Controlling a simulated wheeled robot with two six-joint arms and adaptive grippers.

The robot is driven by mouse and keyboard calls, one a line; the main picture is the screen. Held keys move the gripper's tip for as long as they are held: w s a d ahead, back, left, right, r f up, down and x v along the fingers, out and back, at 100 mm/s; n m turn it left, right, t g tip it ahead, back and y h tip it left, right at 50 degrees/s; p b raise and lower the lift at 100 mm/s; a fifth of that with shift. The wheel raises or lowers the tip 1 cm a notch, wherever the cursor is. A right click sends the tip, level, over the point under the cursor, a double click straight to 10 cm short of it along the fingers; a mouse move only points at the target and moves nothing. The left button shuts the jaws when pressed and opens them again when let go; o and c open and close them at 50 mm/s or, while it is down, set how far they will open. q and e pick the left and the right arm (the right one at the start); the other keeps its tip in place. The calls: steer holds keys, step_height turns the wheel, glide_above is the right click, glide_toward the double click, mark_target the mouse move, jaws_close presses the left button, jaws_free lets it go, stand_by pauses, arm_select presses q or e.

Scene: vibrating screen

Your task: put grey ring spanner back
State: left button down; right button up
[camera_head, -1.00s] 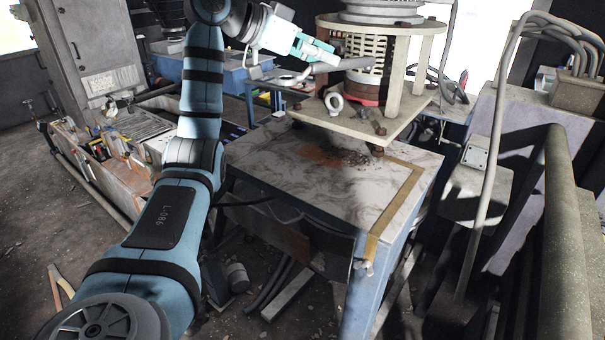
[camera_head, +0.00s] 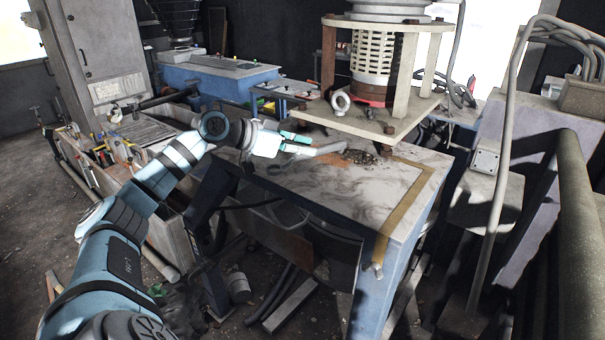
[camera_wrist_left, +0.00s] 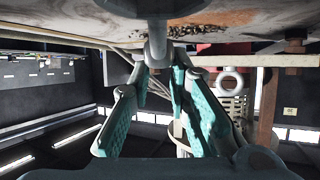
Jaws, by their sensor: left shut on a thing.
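My left gripper (camera_head: 296,143) is shut on the grey ring spanner (camera_head: 328,148), whose light grey shaft sticks out to the right of the teal fingers. The spanner is at the left part of the marbled table top (camera_head: 350,200); I cannot tell whether it touches the surface. In the left wrist view the teal-padded fingers (camera_wrist_left: 158,78) close around the spanner (camera_wrist_left: 156,45), with the table top (camera_wrist_left: 90,22) at the upper edge. The spanner's far end is partly out of clear sight. My right gripper is not in view.
The vibrating screen's wooden base plate (camera_head: 372,121), with an upright eye bolt (camera_head: 341,103), stands over the table's back. Dark gravel (camera_head: 360,157) lies beneath it. A tool box (camera_head: 112,158) stands left, a blue bench (camera_head: 215,76) behind. The table's front is clear.

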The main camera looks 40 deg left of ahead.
mark_target(303, 160)
arm_select(q)
steer(key=shift+d+f, duration=0.1)
steer(key=shift+f, duration=1.9)
steer(key=shift+f+b, duration=0.2)
steer(key=shift+b, duration=0.1)
steer(key=c, duration=1.5)
jaws_free()
